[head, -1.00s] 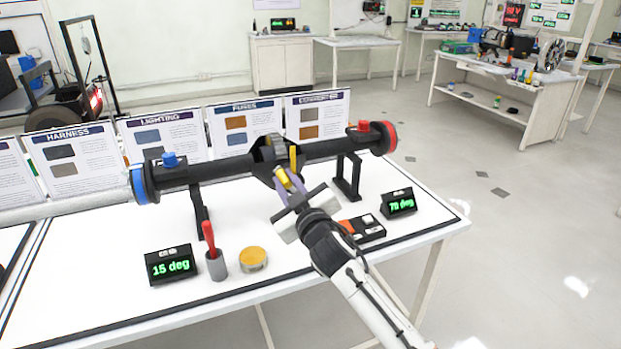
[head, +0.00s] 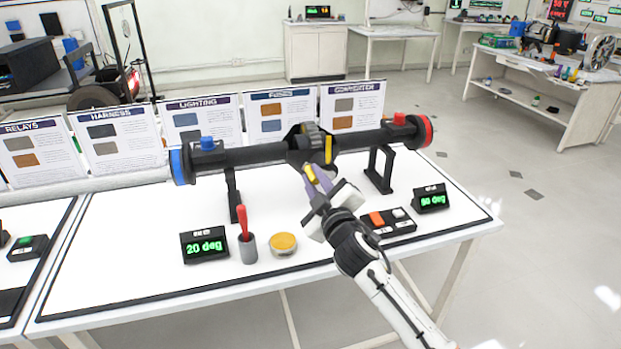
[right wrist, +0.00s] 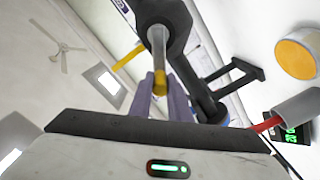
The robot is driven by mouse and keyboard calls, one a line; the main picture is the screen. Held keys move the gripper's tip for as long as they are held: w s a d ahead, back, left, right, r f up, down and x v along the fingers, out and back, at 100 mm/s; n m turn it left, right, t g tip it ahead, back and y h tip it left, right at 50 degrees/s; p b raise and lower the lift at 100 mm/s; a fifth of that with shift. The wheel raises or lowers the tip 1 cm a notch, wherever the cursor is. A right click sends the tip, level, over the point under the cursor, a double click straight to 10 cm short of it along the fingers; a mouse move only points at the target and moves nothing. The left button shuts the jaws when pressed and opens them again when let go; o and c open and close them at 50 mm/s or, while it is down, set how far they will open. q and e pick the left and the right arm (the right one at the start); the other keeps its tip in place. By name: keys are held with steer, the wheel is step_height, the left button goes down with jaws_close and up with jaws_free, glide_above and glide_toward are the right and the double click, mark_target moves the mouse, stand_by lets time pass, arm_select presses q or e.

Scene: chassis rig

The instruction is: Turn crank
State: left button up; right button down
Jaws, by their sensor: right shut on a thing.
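The black axle bar (head: 254,157) lies across two stands, with a blue ring at its left end and a red one at its right. Its central housing (head: 304,142) carries the crank, whose handle (head: 311,174) ends in yellow. In the right wrist view the handle is a steel rod with a yellow tip (right wrist: 153,82). My right gripper (head: 319,182) is shut on the handle, its purple fingers (right wrist: 163,100) beside the tip. The left display (head: 204,246) reads 20 deg; the right display (head: 431,199) seems to read 80 deg. My left gripper is out of view.
Info panels (head: 282,117) line the back. The front left table area is clear.

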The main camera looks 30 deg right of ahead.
steer(key=shift+a+f, duration=0.1)
steer(key=c, duration=1.6)
jaws_free()
steer(key=shift+c, duration=0.2)
steer(key=shift+s, duration=0.1)
steer(key=s+a, duration=0.1)
steer(key=s, duration=0.9)
steer(key=shift+a+b, duration=0.2)
steer(key=shift+b, duration=0.1)
